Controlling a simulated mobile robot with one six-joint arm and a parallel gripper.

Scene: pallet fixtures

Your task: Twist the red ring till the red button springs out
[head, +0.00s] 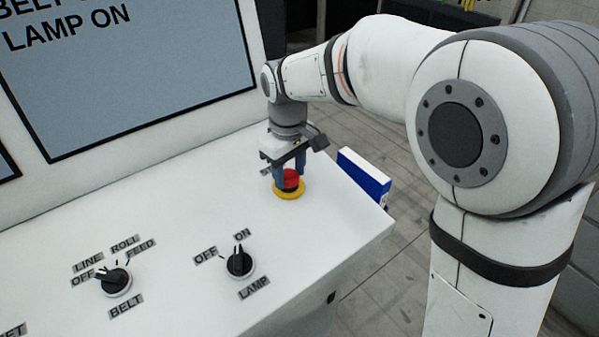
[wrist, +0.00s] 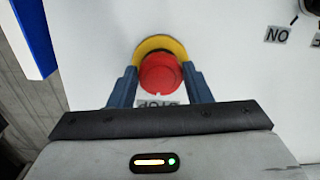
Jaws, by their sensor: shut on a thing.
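The red button (head: 290,178) sits on a yellow base (head: 291,194) near the right end of the white console top. In the wrist view the round red head (wrist: 160,74) shows over its yellow base (wrist: 160,44). I cannot make out a separate red ring from the button head. My gripper (head: 290,176) points down over the button, and its two blue fingers are shut on the red head, one on each side. In the wrist view my gripper (wrist: 160,85) has a finger at the left and right of the red head. A label below it is partly hidden.
On the console top (head: 190,205) are the LAMP knob (head: 240,261) and the BELT knob (head: 115,280). A screen (head: 120,60) stands at the back and reads LAMP ON. A blue and white box (head: 364,175) is beside the console's right edge.

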